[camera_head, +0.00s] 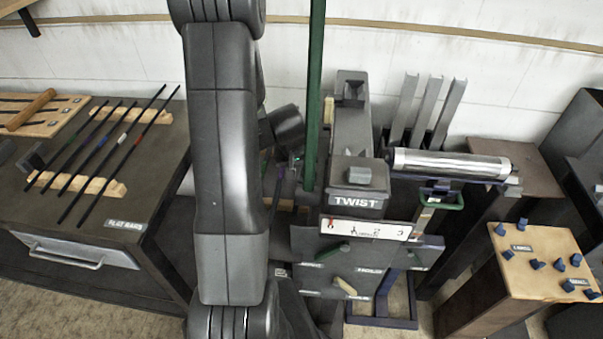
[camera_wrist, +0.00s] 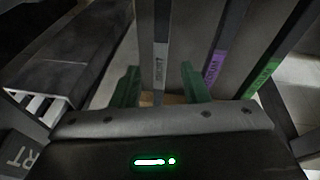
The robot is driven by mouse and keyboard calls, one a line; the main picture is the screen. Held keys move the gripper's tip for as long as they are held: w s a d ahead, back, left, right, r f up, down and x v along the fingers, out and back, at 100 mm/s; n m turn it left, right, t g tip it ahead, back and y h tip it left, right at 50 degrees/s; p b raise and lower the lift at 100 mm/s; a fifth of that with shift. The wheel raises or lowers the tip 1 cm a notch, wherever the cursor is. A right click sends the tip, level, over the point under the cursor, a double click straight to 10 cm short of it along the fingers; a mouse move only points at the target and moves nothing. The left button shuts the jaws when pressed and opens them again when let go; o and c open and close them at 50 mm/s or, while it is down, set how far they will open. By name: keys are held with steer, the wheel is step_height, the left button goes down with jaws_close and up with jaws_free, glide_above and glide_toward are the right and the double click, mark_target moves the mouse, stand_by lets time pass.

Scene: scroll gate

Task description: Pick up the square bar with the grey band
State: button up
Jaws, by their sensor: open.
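The square bar with the grey band (camera_wrist: 160,52) stands upright in the wrist view, dark with a pale grey labelled band. My gripper (camera_wrist: 159,72) has two green fingers, open, one on each side of this bar in the picture. A gap shows between each finger and the bar; I cannot tell how deep the bar lies between them. A bar with a purple band (camera_wrist: 215,66) and one with a green band (camera_wrist: 262,76) stand to the right. In the head view my arm hides most of this spot.
Close by in the head view are the TWIST stand (camera_head: 355,205) and a tall green post (camera_head: 314,90). A dark bench with flat bars (camera_head: 108,150) is at left. A metal roller (camera_head: 450,164) and a wooden-topped block with blue pegs (camera_head: 535,250) are at right.

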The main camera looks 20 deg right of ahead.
steer(key=shift+d+f, duration=0.1)
steer(key=shift+f, duration=0.35)
jaws_close()
steer(key=shift+w+r, duration=0.1)
steer(key=shift+r, duration=0.05)
